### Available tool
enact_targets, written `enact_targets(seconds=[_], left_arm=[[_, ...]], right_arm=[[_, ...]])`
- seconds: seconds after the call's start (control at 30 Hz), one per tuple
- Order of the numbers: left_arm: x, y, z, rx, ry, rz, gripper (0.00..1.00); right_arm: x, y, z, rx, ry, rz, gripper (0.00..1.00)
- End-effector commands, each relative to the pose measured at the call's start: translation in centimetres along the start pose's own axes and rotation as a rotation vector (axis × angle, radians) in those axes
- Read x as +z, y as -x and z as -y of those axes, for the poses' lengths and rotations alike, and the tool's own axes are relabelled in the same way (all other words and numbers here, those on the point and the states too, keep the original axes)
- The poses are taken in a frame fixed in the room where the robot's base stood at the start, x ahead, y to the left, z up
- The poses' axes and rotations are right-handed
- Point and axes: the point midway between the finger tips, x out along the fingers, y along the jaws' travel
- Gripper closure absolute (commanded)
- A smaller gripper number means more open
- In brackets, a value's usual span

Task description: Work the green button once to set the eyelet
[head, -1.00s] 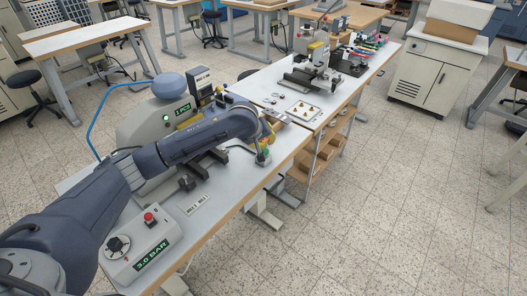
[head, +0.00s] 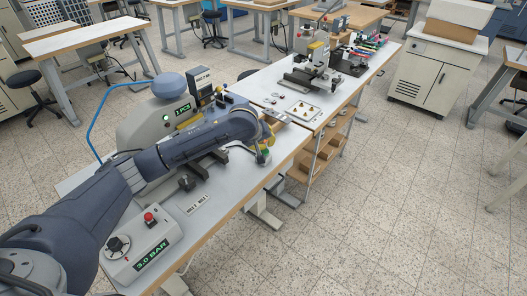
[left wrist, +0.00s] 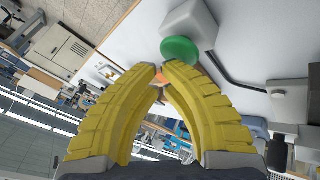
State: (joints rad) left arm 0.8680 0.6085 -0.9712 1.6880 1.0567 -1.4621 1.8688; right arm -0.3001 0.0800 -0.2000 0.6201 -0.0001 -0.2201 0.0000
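The green button is a round green cap (left wrist: 180,50) on a small pale box (left wrist: 190,25) in the left wrist view. In the head view the box (head: 263,158) stands near the table's front edge, partly hidden by my arm. In the head view the left gripper (head: 266,138) is above the box. My right gripper is not in view.
A press (head: 165,118) with a lit display stands behind my left arm. A control box (head: 142,247) with a red knob and "3.0 BAR" display sits at the table's near end. A white tray with small brass parts (head: 305,110) and another machine (head: 313,55) stand farther right.

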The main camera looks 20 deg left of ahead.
Motion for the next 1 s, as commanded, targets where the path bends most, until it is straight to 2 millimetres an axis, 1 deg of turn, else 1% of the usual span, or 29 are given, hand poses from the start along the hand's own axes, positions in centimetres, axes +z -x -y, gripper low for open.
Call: enact_targets(seconds=[1.0], left_arm=[[0.31, -0.64, 0.35, -0.001, -0.001, -0.001, 1.00]], right_arm=[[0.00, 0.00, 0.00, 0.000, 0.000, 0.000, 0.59]])
